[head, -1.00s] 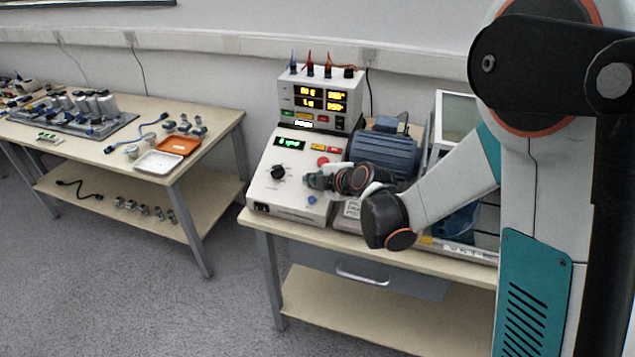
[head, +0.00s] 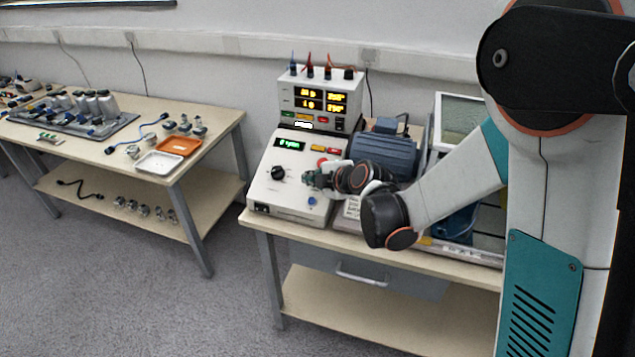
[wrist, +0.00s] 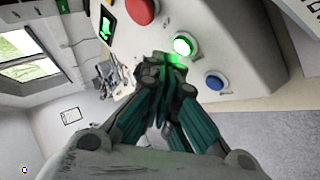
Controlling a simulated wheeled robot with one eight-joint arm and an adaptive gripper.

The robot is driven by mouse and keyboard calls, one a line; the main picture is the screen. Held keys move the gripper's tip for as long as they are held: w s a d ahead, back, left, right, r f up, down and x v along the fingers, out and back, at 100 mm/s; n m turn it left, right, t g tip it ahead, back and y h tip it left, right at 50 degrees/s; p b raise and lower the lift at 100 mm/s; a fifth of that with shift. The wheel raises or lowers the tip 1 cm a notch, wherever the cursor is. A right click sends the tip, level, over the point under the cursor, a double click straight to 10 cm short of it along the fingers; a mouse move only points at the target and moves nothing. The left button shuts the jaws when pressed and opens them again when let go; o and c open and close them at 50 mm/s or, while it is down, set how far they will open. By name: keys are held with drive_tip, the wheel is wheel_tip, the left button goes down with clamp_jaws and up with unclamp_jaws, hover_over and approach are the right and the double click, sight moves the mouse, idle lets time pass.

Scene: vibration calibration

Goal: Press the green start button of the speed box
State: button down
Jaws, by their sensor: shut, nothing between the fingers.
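The speed box (head: 263,190) is a light grey sloped console on the bench, with a green digital display (head: 290,144), a black knob (head: 278,172) and a red button. The green start button (wrist: 183,45) glows in the wrist view, between the red button (wrist: 142,9) and the blue button (wrist: 215,81). My gripper (wrist: 170,66) is shut and empty. Its tips are close to the green button, just below and left of it in the wrist view; I cannot tell whether they touch. In the head view my gripper (head: 311,179) hides the green button.
A power supply (head: 320,96) with yellow readouts stands behind the speed box. A blue motor (head: 383,155) is right of it, near my arm. The left table (head: 110,165) holds a white tray (head: 159,162) and an orange tray (head: 180,145). Grey floor is clear between the tables.

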drive_tip(key=r+p, duration=0.1)
drive_tip(key=s+r+p, duration=0.1)
drive_tip(key=r, duration=0.1)
drive_tip(key=s+r+p, duration=0.1)
drive_tip(key=shift+a+r, duration=0.25)
drive_tip(key=shift+a, duration=0.15)
idle(0.6)
drive_tip(key=s+d+r+m+g+h, duration=0.1)
drive_tip(key=s+d+r+m+h, duration=0.1)
drive_tip(key=s+d+m, duration=0.4)
drive_tip(key=s+d+r+m+h, duration=0.2)
drive_tip(key=s+d+r+m, duration=0.2)
drive_tip(key=s, duration=0.9)
drive_tip(key=s+d+r+m+g+h, duration=0.1)
drive_tip(key=s+d+r+m+h, duration=0.1)
drive_tip(key=s+d+m, duration=0.8)
drive_tip(key=shift+s+r+m+g, duration=0.2)
drive_tip(key=shift+r+m+g, duration=0.1)
drive_tip(key=shift+r+m, duration=0.35)
drive_tip(key=shift+d+f, duration=0.1)
